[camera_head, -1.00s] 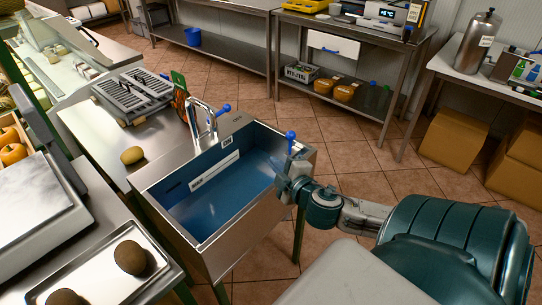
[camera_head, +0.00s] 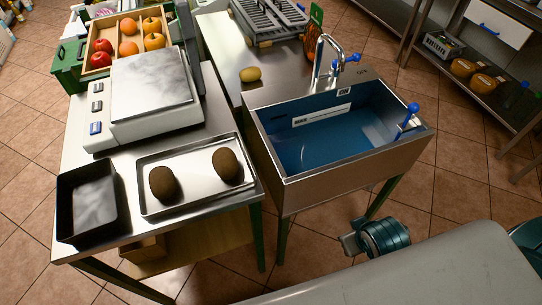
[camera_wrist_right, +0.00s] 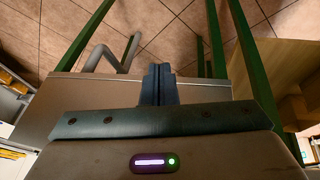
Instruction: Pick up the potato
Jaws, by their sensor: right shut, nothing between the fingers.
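A yellowish, potato-like oval (camera_head: 250,74) lies on the steel counter left of the sink, in the head view. Two darker brown oval items, (camera_head: 163,183) and (camera_head: 227,165), lie apart on a metal tray (camera_head: 190,206) on the nearer table; I cannot tell for sure whether they are potatoes too. My right gripper (camera_head: 350,243) is low in front of the sink, away from all of these. In the wrist view its fingers (camera_wrist_right: 158,83) are together and empty. My left gripper is not in view.
The steel sink (camera_head: 355,158) with its tap (camera_head: 326,58) stands right of the table. A scale (camera_head: 140,98), an empty black tray (camera_head: 88,201) and a fruit crate (camera_head: 101,68) crowd the table. Green legs (camera_head: 283,241) stand beneath. Tiled floor is open at right.

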